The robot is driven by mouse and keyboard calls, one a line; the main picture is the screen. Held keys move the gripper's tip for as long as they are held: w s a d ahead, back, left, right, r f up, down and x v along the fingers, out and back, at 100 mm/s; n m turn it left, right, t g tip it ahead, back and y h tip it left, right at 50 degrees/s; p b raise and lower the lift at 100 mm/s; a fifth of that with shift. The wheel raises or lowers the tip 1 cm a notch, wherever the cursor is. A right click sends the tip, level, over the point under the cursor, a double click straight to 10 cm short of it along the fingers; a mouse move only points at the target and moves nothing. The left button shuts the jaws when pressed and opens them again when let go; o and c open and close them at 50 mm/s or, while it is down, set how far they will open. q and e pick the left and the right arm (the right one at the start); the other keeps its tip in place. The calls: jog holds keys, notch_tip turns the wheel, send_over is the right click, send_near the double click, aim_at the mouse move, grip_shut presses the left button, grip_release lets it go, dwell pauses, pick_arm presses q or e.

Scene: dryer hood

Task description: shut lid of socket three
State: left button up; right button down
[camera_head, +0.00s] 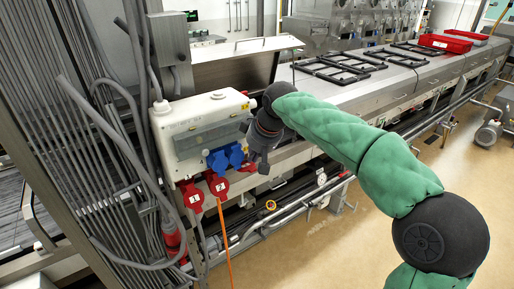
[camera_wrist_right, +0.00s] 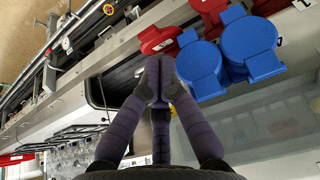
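A pale socket box (camera_head: 200,130) with a clear window is fixed to the grey frame at left. Two blue socket lids (camera_head: 235,154) sit on its lower front; in the right wrist view they show at upper right (camera_wrist_right: 250,48), and both look shut. Red sockets (camera_head: 216,184) hang below the box, and red lids show in the wrist view (camera_wrist_right: 160,40). I cannot tell which one is socket three. My right gripper (camera_wrist_right: 156,78) has its fingertips together with nothing visible between them. In the head view it (camera_head: 261,160) is just right of the blue lids. My left gripper is out of view.
An orange cable (camera_head: 226,240) runs down from a red socket. Grey hoses (camera_head: 120,130) loop at left. A long metal machine (camera_head: 370,90) with black frames and red trays (camera_head: 445,43) extends behind my right arm. The floor at right is mostly clear.

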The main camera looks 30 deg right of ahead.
aim_at(248, 168)
jog(key=shift+x, duration=1.55)
jog(key=shift+s, duration=0.1)
